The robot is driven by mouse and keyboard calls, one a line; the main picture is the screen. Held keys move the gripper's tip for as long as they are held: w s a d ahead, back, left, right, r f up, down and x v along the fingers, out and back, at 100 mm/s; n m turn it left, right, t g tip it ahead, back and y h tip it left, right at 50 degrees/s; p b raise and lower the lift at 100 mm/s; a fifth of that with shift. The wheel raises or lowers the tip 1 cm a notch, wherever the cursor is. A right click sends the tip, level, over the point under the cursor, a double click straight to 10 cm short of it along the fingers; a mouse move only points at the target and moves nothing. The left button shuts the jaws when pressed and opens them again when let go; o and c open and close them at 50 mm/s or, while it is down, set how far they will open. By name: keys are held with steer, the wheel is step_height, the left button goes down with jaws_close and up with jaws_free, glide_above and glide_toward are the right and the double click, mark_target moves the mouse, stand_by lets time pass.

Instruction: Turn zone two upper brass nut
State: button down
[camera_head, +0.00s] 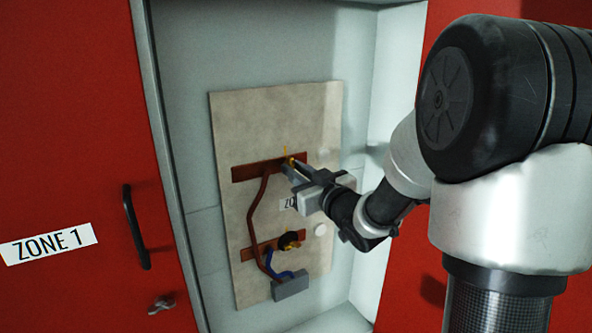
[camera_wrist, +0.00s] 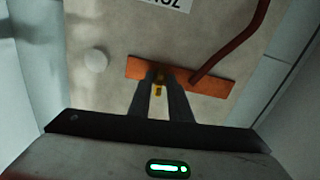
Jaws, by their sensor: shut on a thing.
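The upper brass nut (camera_head: 291,161) sits on the upper copper bar (camera_head: 250,172), high on the beige panel (camera_head: 275,108) inside the open cabinet. My gripper (camera_head: 287,167) reaches in from the right, with its fingers at the nut. In the wrist view, the two fingers (camera_wrist: 165,80) are shut on the brass nut (camera_wrist: 157,90), which shows as a small yellow piece between them against the orange-brown bar (camera_wrist: 213,82). The fingers hide most of the nut. A lower brass nut (camera_head: 291,242) sits on a shorter copper bar (camera_head: 262,248) below.
A red-brown cable (camera_head: 252,212) runs from the upper bar down to a grey block (camera_head: 291,286), beside a blue wire (camera_head: 283,273). My wrist partly covers the zone label (camera_head: 290,203). The red ZONE 1 door (camera_head: 75,150) with a black handle (camera_head: 136,226) stands at left.

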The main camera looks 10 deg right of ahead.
steer(key=shift+r, duration=0.1)
stand_by(0.3)
steer(key=c, duration=1.9)
jaws_free()
